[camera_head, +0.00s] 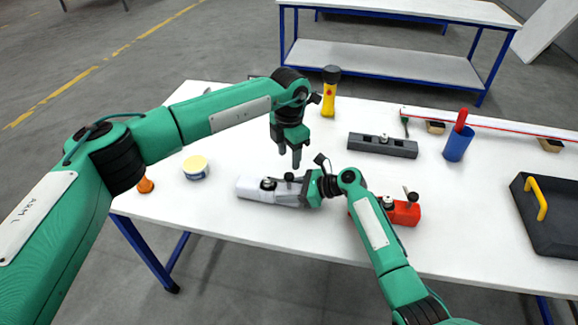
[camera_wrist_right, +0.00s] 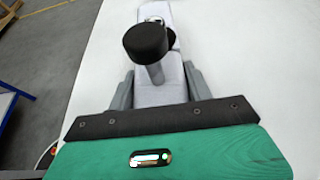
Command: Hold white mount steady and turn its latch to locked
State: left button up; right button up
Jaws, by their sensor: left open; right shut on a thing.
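The white mount (camera_head: 250,188) lies flat near the front of the table, left of centre. My right gripper (camera_head: 303,190) is shut on its right end; in the right wrist view the fingers (camera_wrist_right: 158,88) press on both sides of the white body (camera_wrist_right: 160,93). The latch, a grey post with a black round knob (camera_wrist_right: 145,42), stands up from the mount; its knob (camera_head: 289,177) also shows in the head view. I cannot tell its turn position. My left gripper (camera_head: 291,160) is open and empty, pointing down above and behind the mount.
A red mount (camera_head: 405,213) sits right of my right gripper, partly behind that arm. A dark grey mount (camera_head: 382,147) lies behind. A yellow flashlight (camera_head: 330,93), blue cup (camera_head: 458,146), black tray (camera_head: 550,232), round tub (camera_head: 196,168) and orange cone (camera_head: 145,185) stand around.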

pick_arm(q)
notch_tip(320, 180, up, 5)
jog(key=shift+r, duration=0.2)
dwell(0.3)
pick_arm(e)
jog(key=o, duration=1.2)
jog(key=shift+c, duration=0.2)
